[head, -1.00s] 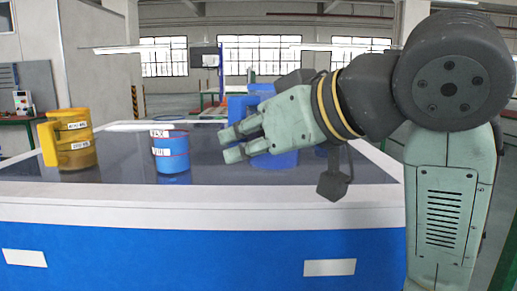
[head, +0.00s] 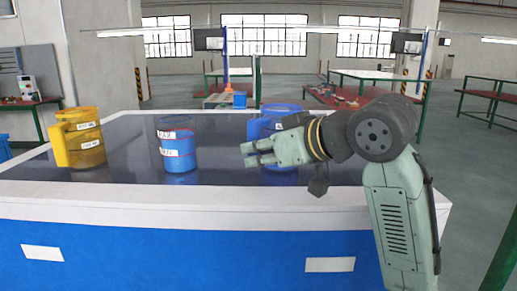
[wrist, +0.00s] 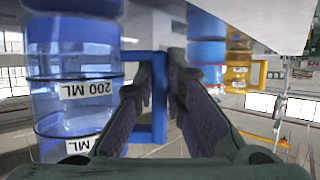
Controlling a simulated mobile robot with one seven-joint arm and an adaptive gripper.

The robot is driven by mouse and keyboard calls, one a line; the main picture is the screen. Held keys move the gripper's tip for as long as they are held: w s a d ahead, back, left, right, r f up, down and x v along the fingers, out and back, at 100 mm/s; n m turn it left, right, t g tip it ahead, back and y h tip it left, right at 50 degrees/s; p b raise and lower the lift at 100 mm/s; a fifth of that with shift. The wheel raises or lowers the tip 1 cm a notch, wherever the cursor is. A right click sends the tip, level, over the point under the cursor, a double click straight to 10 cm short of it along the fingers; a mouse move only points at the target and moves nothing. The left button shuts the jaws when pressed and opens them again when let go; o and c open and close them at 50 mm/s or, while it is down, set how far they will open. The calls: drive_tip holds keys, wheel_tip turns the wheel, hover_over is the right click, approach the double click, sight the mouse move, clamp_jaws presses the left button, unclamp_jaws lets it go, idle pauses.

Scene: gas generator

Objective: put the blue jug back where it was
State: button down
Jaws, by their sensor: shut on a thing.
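The blue jug (head: 285,109) is at the right part of the dark table top, partly hidden behind my gripper (head: 246,155). In the wrist view the jug's clear blue body (wrist: 70,65), with "200 ML" labels, fills the left side. Its blue handle (wrist: 159,95) lies between the two fingers of my gripper (wrist: 158,80), which is shut on it. The jug looks upright in the head view. I cannot tell whether its base touches the table.
A smaller blue container (head: 178,152) with white labels stands to the left of my gripper. A yellow jug (head: 85,140) stands at the table's left. The table's white front edge (head: 200,203) is close. Dark table top between the containers is clear.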

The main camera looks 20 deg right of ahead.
drive_tip(key=shift+f, duration=0.15)
drive_tip(key=c, duration=1.7)
unclamp_jaws()
drive_tip(key=shift+o, duration=0.2)
drive_tip(key=b+v, duration=0.3)
drive_tip(key=v, duration=0.9)
drive_tip(key=shift+r, duration=0.2)
drive_tip(key=shift+f, duration=0.1)
